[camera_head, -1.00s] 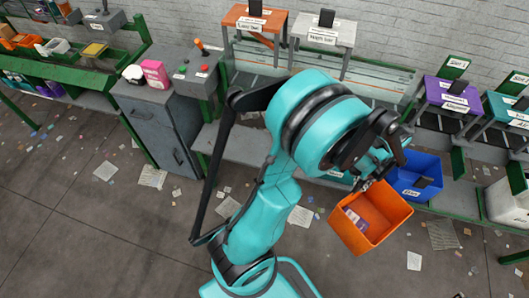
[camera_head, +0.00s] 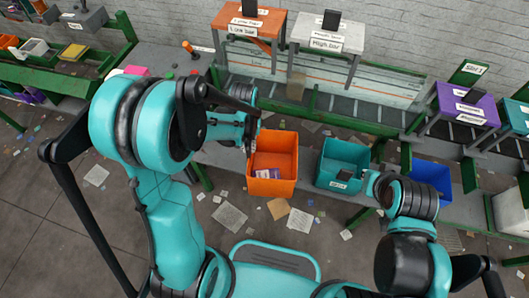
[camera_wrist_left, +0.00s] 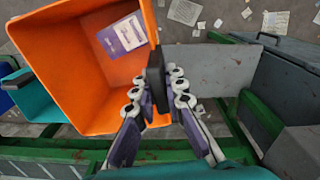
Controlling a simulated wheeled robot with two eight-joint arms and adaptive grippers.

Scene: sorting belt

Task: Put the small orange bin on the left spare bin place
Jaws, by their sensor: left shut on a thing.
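The small orange bin (camera_head: 272,186) hangs roughly upright at the front edge of the grey shelf (camera_head: 213,156), left of the teal bin. A purple-and-white packet (camera_head: 266,173) lies inside it. My left gripper (camera_head: 251,143) is shut on the bin's rim at its left side. The left wrist view shows the fingers (camera_wrist_left: 158,97) around a dark tab on the rim of the orange bin (camera_wrist_left: 60,50), with the packet (camera_wrist_left: 122,36) inside. Whether the bin touches the shelf cannot be told. My right gripper (camera_head: 371,184) is near the teal bin, its fingers unclear.
The teal bin (camera_head: 343,162) and blue bin (camera_head: 432,177) stand to the right along the shelf. Bare grey shelf shows left of the orange bin. Green posts and rails (camera_head: 322,109) run behind. Orange (camera_head: 248,20) and grey (camera_head: 329,32) labelled stands rise at the back.

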